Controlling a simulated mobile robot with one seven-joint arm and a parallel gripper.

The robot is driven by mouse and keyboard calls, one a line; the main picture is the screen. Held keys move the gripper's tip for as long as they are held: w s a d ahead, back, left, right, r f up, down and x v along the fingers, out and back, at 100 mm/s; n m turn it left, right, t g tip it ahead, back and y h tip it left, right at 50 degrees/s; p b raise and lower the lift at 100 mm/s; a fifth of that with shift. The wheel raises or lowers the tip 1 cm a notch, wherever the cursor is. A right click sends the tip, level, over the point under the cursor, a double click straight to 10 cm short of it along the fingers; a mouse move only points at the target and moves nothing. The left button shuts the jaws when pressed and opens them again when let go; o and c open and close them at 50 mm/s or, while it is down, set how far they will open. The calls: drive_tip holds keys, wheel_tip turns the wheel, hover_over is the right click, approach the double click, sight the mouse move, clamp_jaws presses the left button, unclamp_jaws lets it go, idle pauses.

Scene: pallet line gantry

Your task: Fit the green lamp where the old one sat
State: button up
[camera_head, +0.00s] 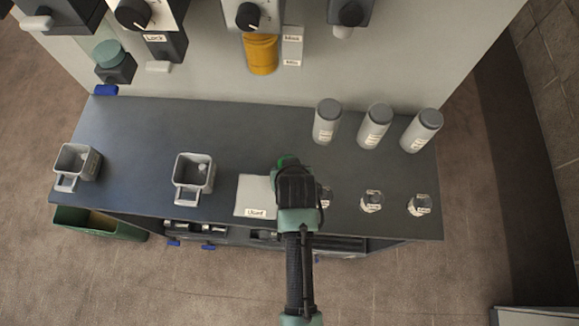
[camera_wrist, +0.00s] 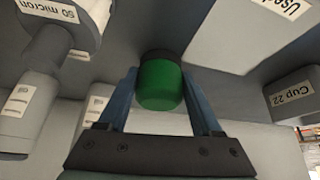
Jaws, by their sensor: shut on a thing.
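A green lamp (camera_wrist: 160,85) with a dark base sits between the two blue fingers of my gripper (camera_wrist: 159,76) in the wrist view. The fingers are shut on it. In the head view, my gripper (camera_head: 290,172) is over the front middle of the dark bench, and a bit of the green lamp (camera_head: 284,160) shows at its far end. I cannot tell whether the lamp touches the bench. A white plate labelled "Used" (camera_head: 250,197) lies just left of my gripper. No empty lamp seat can be made out.
Two grey cups (camera_head: 76,162) (camera_head: 194,178) stand on the bench (camera_head: 130,125) at left. Three grey canisters (camera_head: 327,122) stand back right, with small labelled fittings (camera_head: 371,201) in front. A pale panel (camera_head: 215,70) behind carries knobs, a yellow cylinder (camera_head: 262,55) and a teal-topped box (camera_head: 117,68).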

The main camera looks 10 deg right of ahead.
drive_tip(key=o, duration=1.4)
